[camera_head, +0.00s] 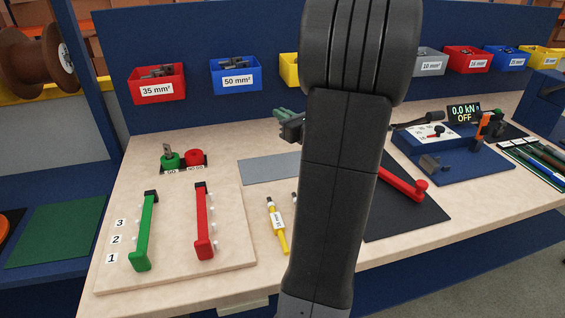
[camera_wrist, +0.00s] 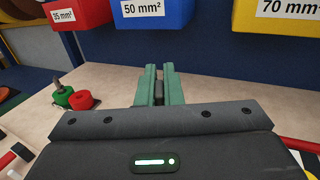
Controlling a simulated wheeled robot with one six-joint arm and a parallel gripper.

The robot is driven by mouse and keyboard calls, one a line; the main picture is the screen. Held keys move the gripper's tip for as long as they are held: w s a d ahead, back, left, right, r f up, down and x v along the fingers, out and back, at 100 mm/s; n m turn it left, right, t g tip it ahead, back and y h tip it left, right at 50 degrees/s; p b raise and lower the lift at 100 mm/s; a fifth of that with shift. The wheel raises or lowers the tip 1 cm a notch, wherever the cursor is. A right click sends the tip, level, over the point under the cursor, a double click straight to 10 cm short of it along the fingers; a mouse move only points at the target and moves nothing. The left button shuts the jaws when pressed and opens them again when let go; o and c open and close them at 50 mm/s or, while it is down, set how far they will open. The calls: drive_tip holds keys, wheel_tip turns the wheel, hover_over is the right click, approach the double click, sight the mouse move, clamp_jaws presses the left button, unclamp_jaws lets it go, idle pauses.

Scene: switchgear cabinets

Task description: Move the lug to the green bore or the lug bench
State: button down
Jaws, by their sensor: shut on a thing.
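My gripper (camera_wrist: 159,72) has green fingers and is shut on a small grey piece, seemingly the lug (camera_wrist: 159,92), mostly hidden between them. In the head view my gripper (camera_head: 284,113) is above the bench, near the blue back panel, with my arm hiding part of it. The green bore (camera_head: 170,160) is a green ring at the bench's left, beside a red ring (camera_head: 195,157). A grey pin stands up out of the green bore; it also shows in the wrist view (camera_wrist: 63,97). My gripper is to the right of these rings, apart from them.
Labelled bins, red (camera_head: 158,87), blue (camera_head: 236,79) and yellow (camera_head: 289,75), hang on the back panel. A grey mat (camera_head: 266,170) lies bare on the bench (camera_head: 130,190). A board with green (camera_head: 146,232) and red (camera_head: 204,222) handles is at front left. A press (camera_head: 455,145) stands right.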

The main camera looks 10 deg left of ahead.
wheel_tip(320, 180, down, 9)
drive_tip(key=shift+b, duration=0.4)
drive_tip(key=shift+f, duration=0.2)
drive_tip(key=c, duration=1.6)
unclamp_jaws()
drive_tip(key=shift+r, duration=0.1)
drive_tip(key=shift+r, duration=0.1)
drive_tip(key=v, duration=1.2)
drive_tip(key=shift+r+b, duration=0.1)
drive_tip(key=shift+b, duration=0.3)
drive_tip(key=shift+w, duration=0.15)
